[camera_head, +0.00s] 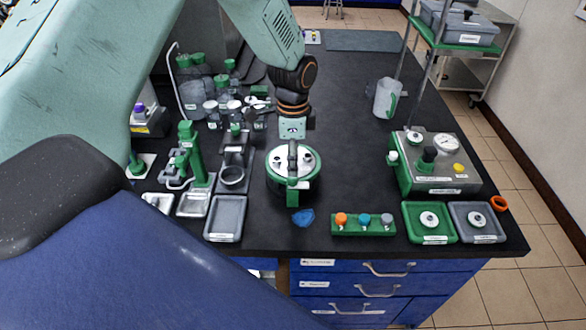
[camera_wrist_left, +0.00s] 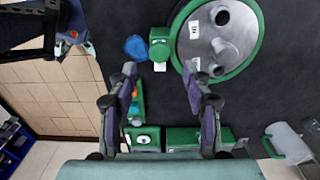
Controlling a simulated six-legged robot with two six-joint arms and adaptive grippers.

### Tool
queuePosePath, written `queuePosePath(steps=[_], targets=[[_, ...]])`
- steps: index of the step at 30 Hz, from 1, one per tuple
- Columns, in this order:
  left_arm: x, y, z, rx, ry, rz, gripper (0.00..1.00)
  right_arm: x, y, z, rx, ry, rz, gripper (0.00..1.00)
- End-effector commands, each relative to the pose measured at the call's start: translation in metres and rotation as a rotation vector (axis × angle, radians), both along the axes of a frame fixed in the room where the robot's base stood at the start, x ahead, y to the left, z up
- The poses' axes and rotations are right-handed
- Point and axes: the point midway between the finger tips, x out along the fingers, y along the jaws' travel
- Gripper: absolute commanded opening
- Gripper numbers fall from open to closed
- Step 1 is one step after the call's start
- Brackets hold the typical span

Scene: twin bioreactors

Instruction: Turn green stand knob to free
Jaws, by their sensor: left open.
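A green stand (camera_head: 192,158) stands upright on the dark bench left of centre in the head view. Its knob is too small to make out clearly. My left gripper (camera_head: 293,135) hangs over the bench, right of the stand, in front of or above a round lidded vessel. In the left wrist view my left gripper (camera_wrist_left: 163,82) has its two fingers well apart with nothing between them. The green stand does not show in the wrist view. My right gripper does not show.
The vessel (camera_head: 282,178) has a green rim. A blue piece (camera_head: 302,217) and a green rack (camera_head: 362,225) with coloured knobs lie near the front edge. A grey tray (camera_head: 225,218) lies before the stand. A green-and-grey control box (camera_head: 440,163) stands right.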

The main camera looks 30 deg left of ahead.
Motion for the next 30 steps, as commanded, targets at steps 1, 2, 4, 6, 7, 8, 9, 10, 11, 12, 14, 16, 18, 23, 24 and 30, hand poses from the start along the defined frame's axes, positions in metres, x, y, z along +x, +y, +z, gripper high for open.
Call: queuePosePath(steps=[1,2,4,6,7,8,9,10,11,12,14,16,18,23,24,30], targets=[[0.001,0.0,0.013,-0.001,-0.004,0.0,0.5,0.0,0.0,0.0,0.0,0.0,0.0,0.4],[0.001,0.0,0.019,-0.001,-0.004,0.0,0.5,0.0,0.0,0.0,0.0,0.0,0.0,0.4],[0.001,0.0,0.032,-0.001,-0.004,0.0,0.5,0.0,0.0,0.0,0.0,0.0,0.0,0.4],[0.001,0.0,0.044,0.0,-0.004,0.0,0.5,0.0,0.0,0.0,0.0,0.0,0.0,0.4],[0.0,0.0,0.048,0.0,-0.001,0.0,0.5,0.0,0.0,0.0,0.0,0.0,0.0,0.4],[0.0,0.0,0.052,0.0,-0.002,0.0,0.5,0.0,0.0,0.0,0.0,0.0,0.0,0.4],[0.001,0.0,0.057,-0.001,-0.003,0.0,0.5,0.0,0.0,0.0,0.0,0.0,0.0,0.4],[0.0,0.0,0.059,0.0,-0.001,0.0,0.5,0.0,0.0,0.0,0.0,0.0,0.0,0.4],[0.0,0.0,0.062,0.0,0.0,0.0,0.5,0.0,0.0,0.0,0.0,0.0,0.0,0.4],[0.0,0.0,0.064,0.0,0.0,0.0,0.5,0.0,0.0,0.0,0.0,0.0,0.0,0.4],[0.0,0.0,0.067,0.0,-0.001,0.0,0.5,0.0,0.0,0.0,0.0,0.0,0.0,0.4],[0.0,0.0,0.069,0.0,0.0,0.0,0.5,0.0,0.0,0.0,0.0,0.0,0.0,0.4],[0.0,0.0,0.069,0.0,0.0,0.0,0.5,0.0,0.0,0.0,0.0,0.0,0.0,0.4],[0.0,0.0,0.069,0.0,0.0,0.0,0.5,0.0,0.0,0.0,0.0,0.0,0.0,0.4],[0.0,0.0,0.069,0.0,0.0,0.0,0.5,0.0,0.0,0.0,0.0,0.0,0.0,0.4],[0.0,0.0,0.068,0.0,0.0,0.0,0.5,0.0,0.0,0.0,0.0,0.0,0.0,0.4]])
